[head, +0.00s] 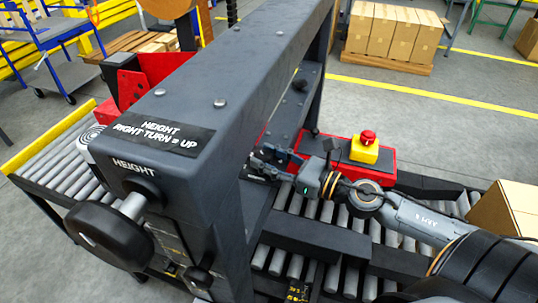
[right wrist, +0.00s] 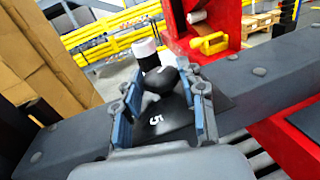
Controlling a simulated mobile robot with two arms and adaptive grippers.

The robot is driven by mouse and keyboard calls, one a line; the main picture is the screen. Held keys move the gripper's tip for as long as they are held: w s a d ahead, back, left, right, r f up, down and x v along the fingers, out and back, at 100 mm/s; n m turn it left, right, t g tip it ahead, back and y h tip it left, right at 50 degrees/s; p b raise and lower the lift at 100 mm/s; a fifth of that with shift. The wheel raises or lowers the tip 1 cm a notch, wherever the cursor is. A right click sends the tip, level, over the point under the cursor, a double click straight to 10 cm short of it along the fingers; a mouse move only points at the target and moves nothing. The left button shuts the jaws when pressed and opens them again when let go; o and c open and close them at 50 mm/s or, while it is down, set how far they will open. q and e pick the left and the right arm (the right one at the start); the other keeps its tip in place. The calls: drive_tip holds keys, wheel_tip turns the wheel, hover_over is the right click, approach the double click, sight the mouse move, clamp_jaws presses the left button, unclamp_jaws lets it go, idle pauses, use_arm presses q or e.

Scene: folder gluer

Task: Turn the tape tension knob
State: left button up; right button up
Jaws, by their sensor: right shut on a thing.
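In the right wrist view, a dark rounded knob (right wrist: 160,80) sits between the blue-padded fingers of my right gripper (right wrist: 162,104). The fingers are shut on it, one on each side. A dark plate with a white "5" lies just below the knob. In the head view, my right gripper (head: 272,162) reaches in from the right, low beside the dark machine frame. The knob cannot be made out there, and the frame hides part of that spot. My left gripper is not in view.
A large black HEIGHT handwheel (head: 108,235) stands at the front left on the machine frame (head: 235,80). A red box with a yellow and red emergency button (head: 365,150) is behind my right wrist. Rollers run below. Cardboard boxes (head: 390,30) stand on a pallet behind.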

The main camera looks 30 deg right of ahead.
drive_tip(key=m+h+p, duration=0.1)
drive_tip(key=h+p, duration=0.1)
drive_tip(key=p, duration=0.1)
drive_tip(key=m+t+h+p, duration=0.1)
drive_tip(key=m+h+p, duration=0.1)
drive_tip(key=h+p, duration=0.1)
drive_tip(key=a+m+t+h+p, duration=0.1)
drive_tip(key=m+h+p, duration=0.1)
drive_tip(key=p, duration=0.1)
drive_tip(key=shift+s+r+h, duration=0.1)
drive_tip(key=shift+r+h, duration=0.2)
drive_tip(key=shift+f+m+h+p, duration=0.1)
drive_tip(key=shift+m+h+p, duration=0.65)
drive_tip(key=shift+h, duration=0.35)
drive_tip(key=shift+a+f+m+h+p, duration=0.15)
drive_tip(key=shift+m+h+p, duration=0.15)
drive_tip(key=shift+m+h, duration=1.2)
drive_tip(key=shift+n+h, duration=0.25)
drive_tip(key=shift+h, duration=0.25)
drive_tip(key=o, duration=1.1)
drive_tip(key=v, duration=1.2)
drive_tip(key=shift+r, duration=0.2)
